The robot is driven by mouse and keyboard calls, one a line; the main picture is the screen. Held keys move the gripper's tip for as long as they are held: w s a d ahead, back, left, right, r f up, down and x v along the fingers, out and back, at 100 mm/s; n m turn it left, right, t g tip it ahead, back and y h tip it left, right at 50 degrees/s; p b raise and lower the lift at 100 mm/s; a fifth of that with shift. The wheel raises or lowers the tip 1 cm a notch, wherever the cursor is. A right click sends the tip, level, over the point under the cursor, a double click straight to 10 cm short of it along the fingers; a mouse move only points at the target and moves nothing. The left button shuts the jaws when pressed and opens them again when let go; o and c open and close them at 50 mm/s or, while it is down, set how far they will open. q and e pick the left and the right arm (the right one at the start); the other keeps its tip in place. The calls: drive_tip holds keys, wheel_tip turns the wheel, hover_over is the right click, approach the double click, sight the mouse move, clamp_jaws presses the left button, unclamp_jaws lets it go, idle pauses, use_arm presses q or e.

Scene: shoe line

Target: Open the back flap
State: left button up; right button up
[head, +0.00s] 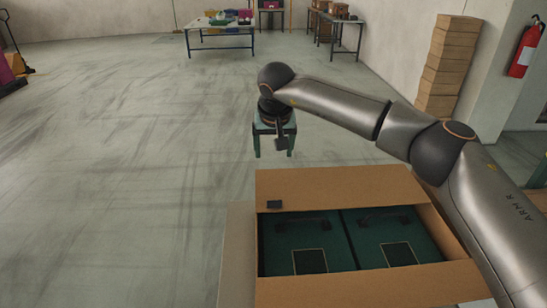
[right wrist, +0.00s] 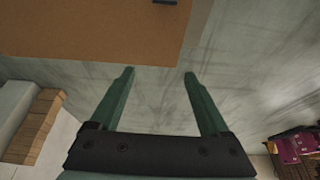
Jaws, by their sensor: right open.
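An open-topped cardboard box stands at the lower right of the head view. Its back flap (head: 345,187) is a wide tan panel along the far side of the opening. My right gripper (head: 273,152) is open and empty, just beyond the flap's far left part. In the right wrist view the flap (right wrist: 90,30) fills the upper left, and the open fingers (right wrist: 160,73) point towards its edge without visibly gripping it. My left gripper is not in view.
Inside the box lie two dark green cases (head: 300,235) with black handles. The front flap (head: 370,288) and left flap (head: 238,255) lie outward. Stacked cartons (head: 447,65) and a fire extinguisher (head: 526,50) stand at the right.

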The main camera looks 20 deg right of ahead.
drive_tip(key=v, duration=0.9)
drive_tip(key=shift+b, duration=0.3)
